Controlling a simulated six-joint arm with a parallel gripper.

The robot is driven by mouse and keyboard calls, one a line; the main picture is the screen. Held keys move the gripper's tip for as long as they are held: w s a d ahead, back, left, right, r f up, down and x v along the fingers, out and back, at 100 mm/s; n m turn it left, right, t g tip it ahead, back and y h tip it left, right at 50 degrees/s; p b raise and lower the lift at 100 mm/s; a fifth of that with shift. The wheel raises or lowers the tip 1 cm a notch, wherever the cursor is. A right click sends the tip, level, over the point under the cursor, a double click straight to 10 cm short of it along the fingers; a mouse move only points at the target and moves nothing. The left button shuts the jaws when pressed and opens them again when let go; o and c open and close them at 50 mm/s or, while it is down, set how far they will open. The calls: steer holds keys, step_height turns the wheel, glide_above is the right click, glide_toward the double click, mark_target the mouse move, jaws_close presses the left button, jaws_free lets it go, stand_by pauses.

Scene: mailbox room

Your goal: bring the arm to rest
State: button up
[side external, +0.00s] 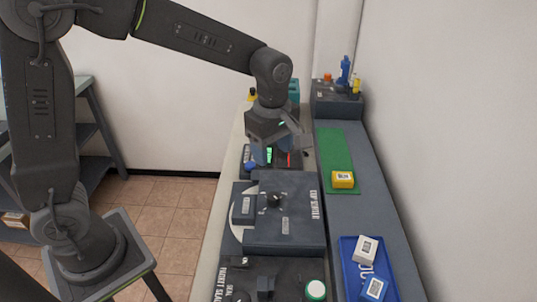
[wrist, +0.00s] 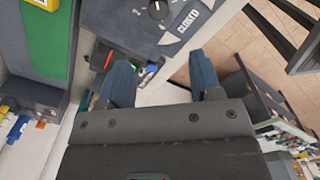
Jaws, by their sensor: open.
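My gripper (side external: 270,155) is above the far part of the long bench, over a dark panel (side external: 296,160) with green and red lights. In the wrist view my gripper (wrist: 160,80) has its two blue-grey fingers spread wide, with nothing between them. The arm reaches out to the right from its stand and the gripper points down. In the side view I cannot tell exactly how far the fingertips are above the panel.
A dark box with a knob (side external: 274,199) stands nearer on the bench. A yellow block (side external: 343,180) lies on a green mat (side external: 334,149). A blue tray (side external: 350,278) holds a white block (side external: 365,249) and a blue block (side external: 374,288). Small bottles (side external: 346,72) stand at the back.

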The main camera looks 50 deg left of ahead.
steer(key=s+a+r+m+t, duration=0.2)
steer(key=s+a+r+m, duration=0.1)
steer(key=s+m, duration=0.5)
steer(key=s+a+r+m+t, duration=0.3)
steer(key=s+r+m, duration=0.1)
steer(key=s+m, duration=0.5)
steer(key=shift+s+a+r+m, duration=0.2)
steer(key=shift+s+a+m, duration=0.1)
steer(key=shift+s, duration=0.1)
